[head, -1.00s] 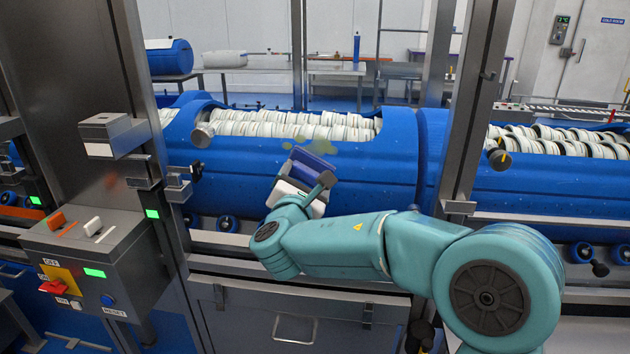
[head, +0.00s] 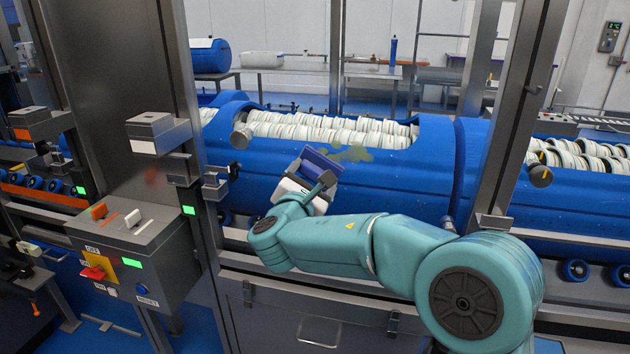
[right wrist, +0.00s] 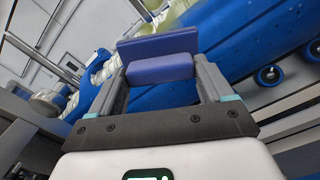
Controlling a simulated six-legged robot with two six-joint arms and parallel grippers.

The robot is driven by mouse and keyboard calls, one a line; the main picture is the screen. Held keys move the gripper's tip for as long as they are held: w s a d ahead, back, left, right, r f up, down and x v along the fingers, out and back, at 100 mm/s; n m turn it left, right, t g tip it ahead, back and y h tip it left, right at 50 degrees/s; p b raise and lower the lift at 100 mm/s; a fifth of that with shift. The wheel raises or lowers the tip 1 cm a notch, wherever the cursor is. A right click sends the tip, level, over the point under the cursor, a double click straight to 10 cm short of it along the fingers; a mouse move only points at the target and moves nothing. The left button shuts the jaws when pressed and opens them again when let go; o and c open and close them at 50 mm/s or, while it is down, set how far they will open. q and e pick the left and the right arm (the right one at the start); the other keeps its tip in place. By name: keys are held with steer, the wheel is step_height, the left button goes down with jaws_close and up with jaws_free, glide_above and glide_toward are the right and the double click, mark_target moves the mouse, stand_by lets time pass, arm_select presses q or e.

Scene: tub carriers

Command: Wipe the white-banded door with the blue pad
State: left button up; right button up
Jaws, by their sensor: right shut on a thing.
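My right gripper (head: 324,182) is shut on the blue pad (head: 318,163), which is tilted in front of the clear door pane. In the right wrist view the pad (right wrist: 160,68) sits between both fingers. A greenish-brown smear (head: 350,154) shows on the pane, just right of and above the pad. I cannot tell whether the pad touches the pane. A grey block with a white band (head: 157,144) is on the post left of this door. My left gripper is out of view.
A control box (head: 130,245) with orange and white switches stands at the left. Steel posts (head: 515,130) frame the door. Behind it lies a blue drum (head: 400,190) full of white rings. A drawer with a handle (head: 318,333) is below.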

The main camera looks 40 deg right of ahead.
step_height(320, 180, up, 2)
steer(key=shift+s+d+r+p, duration=0.1)
steer(key=shift+r+p, duration=0.1)
steer(key=shift+p, duration=0.25)
steer(key=shift+s+d+f+b, duration=0.2)
steer(key=shift+s+d+b, duration=0.15)
steer(key=shift+b, duration=0.15)
steer(key=shift+s+d+b, duration=2.8)
steer(key=shift+s+d, duration=0.5)
steer(key=shift+s, duration=0.55)
steer(key=shift+w+a+r+p, duration=0.1)
steer(key=shift+w+a+p, duration=0.3)
steer(key=shift+w+a, duration=0.9)
steer(key=shift+w+a+r+p, duration=0.1)
steer(key=shift+w+a+p, duration=0.35)
steer(key=shift+w+a, duration=0.9)
steer(key=shift+w+a+p, duration=0.4)
steer(key=shift+w+a, duration=0.6)
steer(key=shift+w, duration=0.6)
